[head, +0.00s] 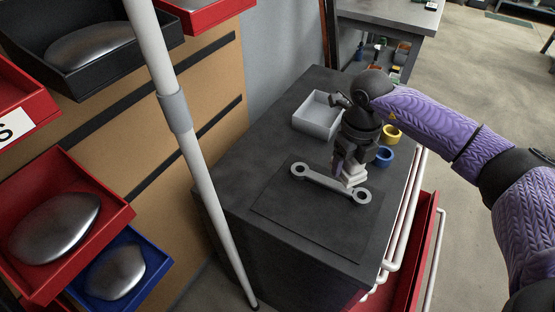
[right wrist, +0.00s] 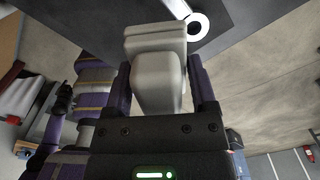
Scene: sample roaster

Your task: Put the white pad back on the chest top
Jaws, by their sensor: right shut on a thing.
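The white pad (right wrist: 156,70) is a pale block between the two fingers of my right gripper (right wrist: 160,88) in the right wrist view. My right gripper (head: 347,172) is shut on it and points down over the chest top. In the head view the pad (head: 354,177) shows partly below the fingers, beside a grey link bar with ringed ends (head: 330,184). I cannot tell whether the pad touches the surface. The chest top (head: 262,150) is dark, with a thin dark mat (head: 300,222) on its near part. My left gripper is not in view.
A light grey open tray (head: 318,118) stands on the chest behind the gripper. A yellow ring (head: 391,134) and a blue ring (head: 383,156) lie near the right edge. A pale pole (head: 195,160) stands left of the chest, before wall bins. The near mat area is clear.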

